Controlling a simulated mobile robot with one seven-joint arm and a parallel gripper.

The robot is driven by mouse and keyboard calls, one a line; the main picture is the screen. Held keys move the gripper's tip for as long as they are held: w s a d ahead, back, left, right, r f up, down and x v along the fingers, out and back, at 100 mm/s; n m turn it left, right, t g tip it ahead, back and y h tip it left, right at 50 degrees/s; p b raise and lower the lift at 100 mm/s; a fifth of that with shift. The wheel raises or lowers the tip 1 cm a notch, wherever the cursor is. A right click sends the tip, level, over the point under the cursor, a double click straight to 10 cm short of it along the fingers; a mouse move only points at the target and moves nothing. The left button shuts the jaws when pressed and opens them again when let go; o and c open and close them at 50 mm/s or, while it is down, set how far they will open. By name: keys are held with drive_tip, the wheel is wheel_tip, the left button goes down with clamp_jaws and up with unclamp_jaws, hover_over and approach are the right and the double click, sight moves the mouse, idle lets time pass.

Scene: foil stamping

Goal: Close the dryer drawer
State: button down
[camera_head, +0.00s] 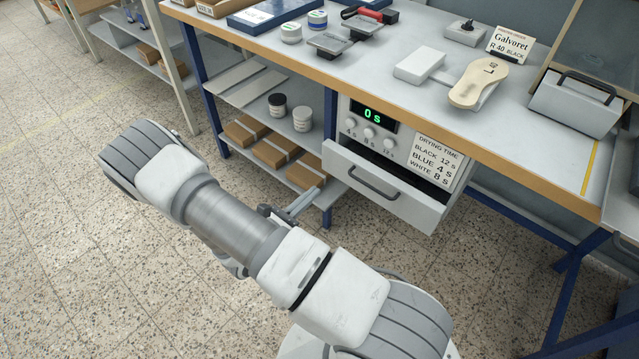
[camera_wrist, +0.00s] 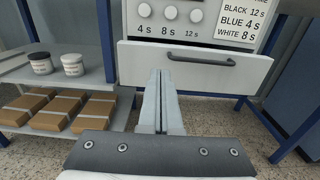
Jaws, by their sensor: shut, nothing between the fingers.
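The dryer (camera_head: 395,130) is a white unit under the workbench with a green "0 s" display, several knobs and a drying time label. Its drawer (camera_head: 410,209) is pulled out, with a dark gap showing behind the front panel. The drawer has a dark bar handle (camera_head: 373,184). In the wrist view the drawer front (camera_wrist: 245,72) and its handle (camera_wrist: 200,58) face the camera. My gripper (camera_wrist: 161,75) is shut and empty, pointing at the drawer front just left of the handle. In the head view my gripper (camera_head: 312,193) appears left of the drawer; whether it touches cannot be told.
The workbench (camera_head: 560,150) overhangs the dryer, with blue legs. Left of the dryer, shelves hold cardboard boxes (camera_head: 272,153) and jars (camera_head: 302,118). On top lie a beige insole-shaped piece (camera_head: 478,82), a white block (camera_head: 420,65) and a sign (camera_head: 510,45). The floor in front is clear.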

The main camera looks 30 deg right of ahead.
sight(348, 160)
drive_tip(key=b+x, duration=0.2)
drive_tip(key=x, duration=0.9)
drive_tip(key=shift+d+f, duration=0.1)
drive_tip(key=shift+d, duration=0.1)
drive_tip(key=shift+w+d, duration=0.2)
drive_tip(key=shift+d, duration=0.4)
drive_tip(key=x, duration=0.4)
drive_tip(key=shift+w+d, duration=0.15)
drive_tip(key=shift+d, duration=0.15)
